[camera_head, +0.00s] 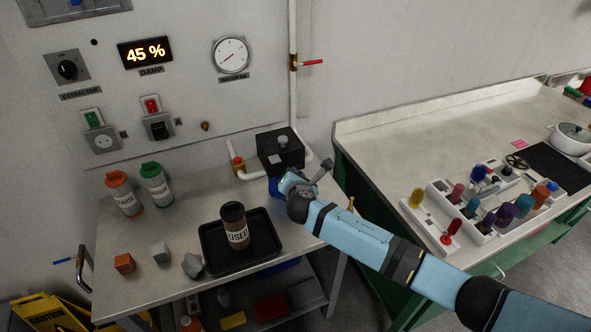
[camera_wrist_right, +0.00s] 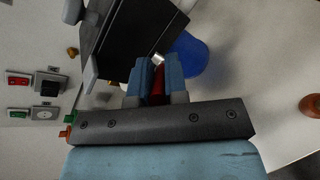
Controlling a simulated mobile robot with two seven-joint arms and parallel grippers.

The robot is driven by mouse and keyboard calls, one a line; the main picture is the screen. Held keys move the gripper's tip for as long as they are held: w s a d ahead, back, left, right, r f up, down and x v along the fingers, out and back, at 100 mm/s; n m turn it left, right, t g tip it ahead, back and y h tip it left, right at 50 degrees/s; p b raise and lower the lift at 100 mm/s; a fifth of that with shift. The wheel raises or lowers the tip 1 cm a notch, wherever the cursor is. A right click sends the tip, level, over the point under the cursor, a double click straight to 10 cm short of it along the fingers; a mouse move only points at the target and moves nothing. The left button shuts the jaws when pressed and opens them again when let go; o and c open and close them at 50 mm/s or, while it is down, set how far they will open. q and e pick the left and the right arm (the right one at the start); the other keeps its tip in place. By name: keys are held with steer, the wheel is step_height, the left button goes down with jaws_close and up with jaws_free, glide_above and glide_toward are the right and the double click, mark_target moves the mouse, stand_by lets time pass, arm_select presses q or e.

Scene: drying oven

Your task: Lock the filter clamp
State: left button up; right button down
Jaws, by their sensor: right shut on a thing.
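The filter unit is a black box (camera_head: 281,151) on the left table, with a grey knob on top and a blue bowl (camera_head: 274,187) beneath it. In the right wrist view the black box (camera_wrist_right: 135,45) and blue bowl (camera_wrist_right: 188,56) lie just beyond my fingers. My right gripper (camera_head: 288,184) is at the front of the box. It also shows in the right wrist view (camera_wrist_right: 157,78), shut on a red lever (camera_wrist_right: 157,88), which appears to be the clamp's handle. A short metal pin shows beyond it. My wrist hides the lever in the head view. My left gripper is not in view.
A black tray (camera_head: 263,262) holding a cup marked USED (camera_head: 235,226) stands left of my right gripper. Orange (camera_head: 122,194) and green (camera_head: 155,184) bottles stand further left. White pipes run behind the box. The right bench (camera_head: 385,150) has racks of coloured items.

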stand_by(0.4)
steer(key=c, duration=1.1)
jaws_free()
steer(key=shift+c, duration=0.2)
steer(key=b+v, duration=0.1)
steer(key=v, duration=1.2)
steer(key=shift+s+r, duration=0.2)
steer(key=shift+s, duration=0.15)
steer(key=shift+a, duration=0.1)
